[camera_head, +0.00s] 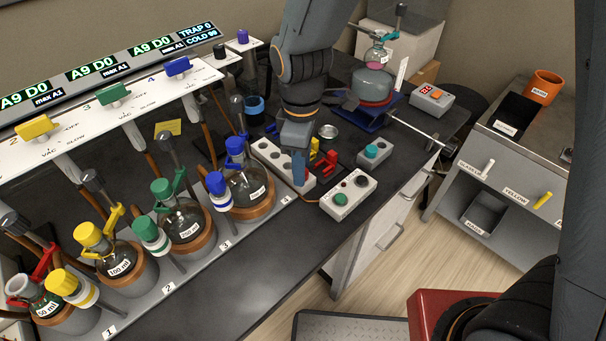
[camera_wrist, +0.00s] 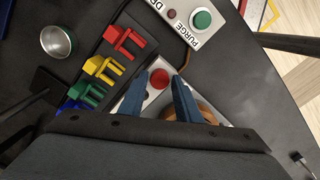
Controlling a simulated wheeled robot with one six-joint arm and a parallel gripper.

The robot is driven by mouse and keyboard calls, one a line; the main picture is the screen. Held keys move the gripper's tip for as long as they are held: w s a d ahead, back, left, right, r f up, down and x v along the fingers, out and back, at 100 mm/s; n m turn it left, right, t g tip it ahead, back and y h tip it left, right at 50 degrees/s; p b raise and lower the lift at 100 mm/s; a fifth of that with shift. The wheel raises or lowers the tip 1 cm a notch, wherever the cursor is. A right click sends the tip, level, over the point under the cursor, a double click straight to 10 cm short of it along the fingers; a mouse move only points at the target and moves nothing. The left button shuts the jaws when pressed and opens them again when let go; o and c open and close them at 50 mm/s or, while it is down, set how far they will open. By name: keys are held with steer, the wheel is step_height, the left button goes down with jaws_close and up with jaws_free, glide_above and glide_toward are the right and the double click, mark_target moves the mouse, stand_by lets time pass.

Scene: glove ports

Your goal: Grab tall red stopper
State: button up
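A red stopper (camera_wrist: 159,78) with a round top shows in the wrist view, seen from above, on a white rack. My gripper (camera_wrist: 160,86) is open, with its two blue fingers pointing toward the stopper, one on each side. I cannot tell whether they touch it. In the camera_head view my gripper (camera_head: 300,172) reaches down at the white rack (camera_head: 265,148) and hides the stopper. The lower part of the stopper is not visible.
Red (camera_wrist: 123,40), yellow (camera_wrist: 103,68) and green (camera_wrist: 87,94) clips stand close beside my gripper. A metal bowl (camera_wrist: 56,41) and a control box with a green button (camera_wrist: 202,19) are nearby. Flasks with coloured caps (camera_head: 250,185) line the bench.

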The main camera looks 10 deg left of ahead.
steer(key=c, duration=0.6)
steer(key=shift+r, duration=0.1)
steer(key=shift+c, duration=0.2)
